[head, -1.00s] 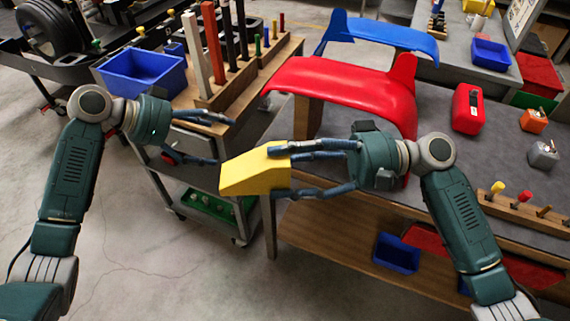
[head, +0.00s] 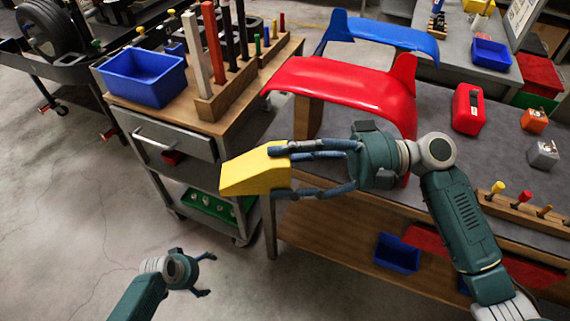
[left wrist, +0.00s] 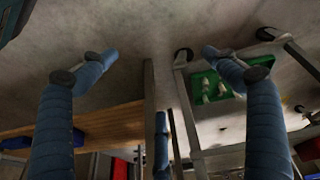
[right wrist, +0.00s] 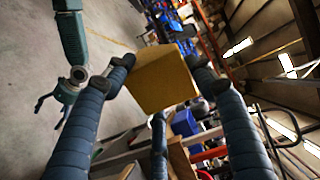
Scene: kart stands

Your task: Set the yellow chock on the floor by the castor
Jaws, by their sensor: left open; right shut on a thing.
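The yellow chock (head: 252,172) is a wedge-shaped block held up in the air, in front of the grey tool cart. My right gripper (head: 284,172) is shut on it, with the fingers along its right end. The chock also shows between the fingers in the right wrist view (right wrist: 163,82). My left gripper (head: 208,275) is open and empty, low over the floor at the bottom left. A castor (head: 241,241) is under the cart's near corner, below the chock. Castors also show in the left wrist view (left wrist: 183,57).
The cart (head: 190,140) carries a blue bin (head: 145,78) and a wooden block of upright bars. A bench (head: 340,140) with a red fender (head: 350,85) stands to its right. A green tray (head: 208,204) is on the cart's lower shelf. The floor (head: 75,220) at left is clear.

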